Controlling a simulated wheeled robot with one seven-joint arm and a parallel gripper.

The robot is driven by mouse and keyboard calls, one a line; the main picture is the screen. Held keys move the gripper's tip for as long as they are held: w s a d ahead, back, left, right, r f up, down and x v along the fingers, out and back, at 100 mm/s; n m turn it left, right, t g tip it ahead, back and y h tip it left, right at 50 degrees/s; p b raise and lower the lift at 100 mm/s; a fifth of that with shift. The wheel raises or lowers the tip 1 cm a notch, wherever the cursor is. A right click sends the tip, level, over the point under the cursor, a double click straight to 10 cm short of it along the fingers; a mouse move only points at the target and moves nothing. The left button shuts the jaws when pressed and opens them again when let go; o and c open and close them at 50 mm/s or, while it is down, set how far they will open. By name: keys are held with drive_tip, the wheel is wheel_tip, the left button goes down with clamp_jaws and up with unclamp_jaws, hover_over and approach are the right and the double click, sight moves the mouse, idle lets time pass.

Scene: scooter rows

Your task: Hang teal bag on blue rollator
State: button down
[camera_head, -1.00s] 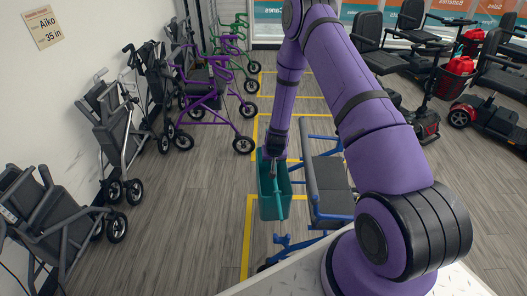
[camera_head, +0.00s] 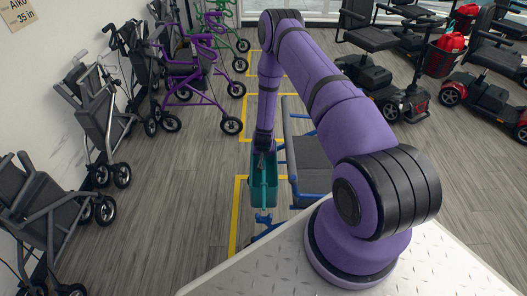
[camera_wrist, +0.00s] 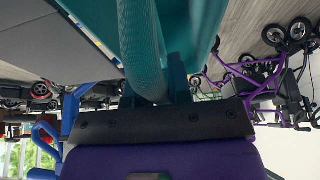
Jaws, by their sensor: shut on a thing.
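The teal bag (camera_head: 263,192) is an open-topped box-like bag with a teal handle bar. My gripper (camera_head: 264,153) is shut on its handle, which fills the upper middle of the wrist view (camera_wrist: 145,45). The blue rollator (camera_head: 312,154), with a dark grey seat and blue frame, stands just right of the bag in the head view. The bag hangs beside the rollator; whether they touch is unclear. In the wrist view, blue frame parts (camera_wrist: 45,130) show at left. My arm and base hide part of the rollator.
Several grey rollators (camera_head: 98,115) line the left wall. A purple rollator (camera_head: 195,80) and a green one (camera_head: 228,35) stand behind. Mobility scooters (camera_head: 385,95) fill the right back. Yellow lines (camera_head: 236,215) mark the floor, with clear floor left of the bag.

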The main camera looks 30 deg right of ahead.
drive_tip(key=shift+f, duration=0.85)
drive_tip(key=shift+f, duration=0.55)
drive_tip(key=shift+f, duration=0.45)
drive_tip(key=shift+f, duration=0.2)
drive_tip(key=shift+f, duration=2.9)
drive_tip(key=shift+f, duration=0.2)
drive_tip(key=c, duration=1)
unclamp_jaws()
drive_tip(key=shift+o, duration=0.2)
